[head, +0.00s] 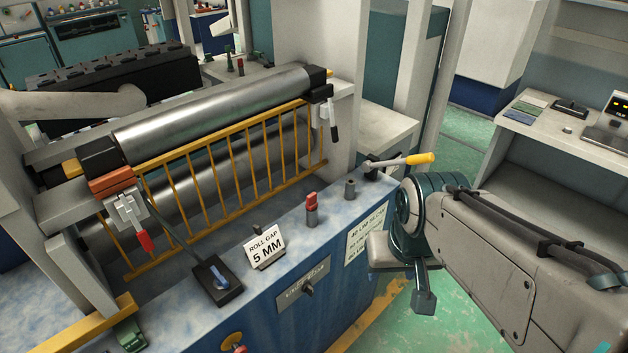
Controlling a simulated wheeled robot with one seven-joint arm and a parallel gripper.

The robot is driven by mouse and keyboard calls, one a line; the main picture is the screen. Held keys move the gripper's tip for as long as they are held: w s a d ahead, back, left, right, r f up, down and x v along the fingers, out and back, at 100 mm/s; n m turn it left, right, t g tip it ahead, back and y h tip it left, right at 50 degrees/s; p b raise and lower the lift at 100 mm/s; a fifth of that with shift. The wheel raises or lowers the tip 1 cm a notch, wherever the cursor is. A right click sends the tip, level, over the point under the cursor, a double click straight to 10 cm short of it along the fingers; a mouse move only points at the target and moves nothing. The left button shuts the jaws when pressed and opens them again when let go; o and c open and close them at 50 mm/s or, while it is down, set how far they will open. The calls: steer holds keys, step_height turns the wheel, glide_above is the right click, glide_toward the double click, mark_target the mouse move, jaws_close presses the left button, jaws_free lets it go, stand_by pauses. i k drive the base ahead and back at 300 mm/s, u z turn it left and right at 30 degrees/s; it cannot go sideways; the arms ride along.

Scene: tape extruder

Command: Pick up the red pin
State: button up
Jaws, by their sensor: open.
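The red pin (311,201) stands upright in a short grey socket (312,218) on the blue ledge in front of the rollers. Only its red top shows above the socket. My gripper (405,275) is at the right end of the ledge, to the right of the red pin and apart from it. It is open, and nothing shows between its fingers. My wrist hides part of the fingers.
A second grey socket (350,188) stands right of the pin, then a yellow-handled lever (405,161). Left of the pin are a "ROLL GAP 5 MM" sign (264,246) and a black lever box (216,281). A yellow guard (225,190) fronts the rollers.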

mark_target(311, 200)
steer(key=k, duration=0.65)
steer(key=z, duration=0.8)
steer(key=i, duration=1.2)
steer(key=u, duration=0.6)
steer(key=i, duration=0.5)
steer(key=u, duration=0.5)
